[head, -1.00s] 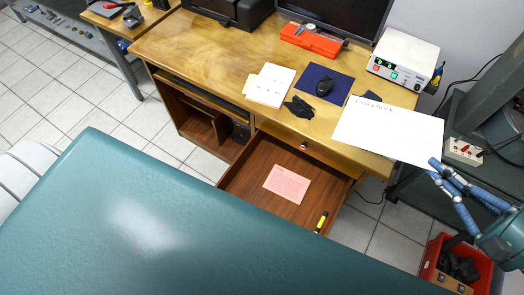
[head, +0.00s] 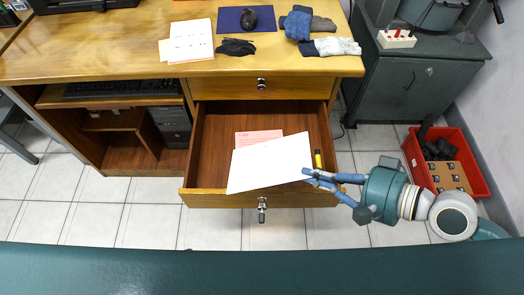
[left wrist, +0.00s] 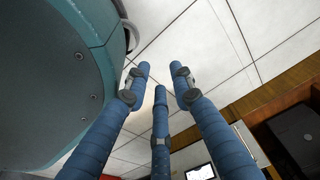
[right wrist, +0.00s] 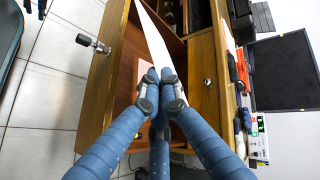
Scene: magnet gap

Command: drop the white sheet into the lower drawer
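The white sheet (head: 270,162) is over the open lower drawer (head: 213,140) in the head view, its near left corner reaching over the drawer front. My right gripper (head: 312,177) is shut on the sheet's right edge. In the right wrist view the sheet (right wrist: 155,45) shows nearly edge-on, rising from the closed fingertips (right wrist: 160,88). A pink paper (head: 258,138) lies in the drawer, partly hidden by the sheet. My left gripper (left wrist: 160,85) shows in the left wrist view, its fingers apart with nothing between them, above the tiled floor.
The upper drawer (head: 230,87) is closed above the open one. A yellow marker (head: 318,158) lies at the drawer's right side. A red bin (head: 465,150) with dark items stands on the floor at right. White papers (head: 190,40), a mouse pad (head: 232,20) and gloves (head: 330,46) lie on the desk.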

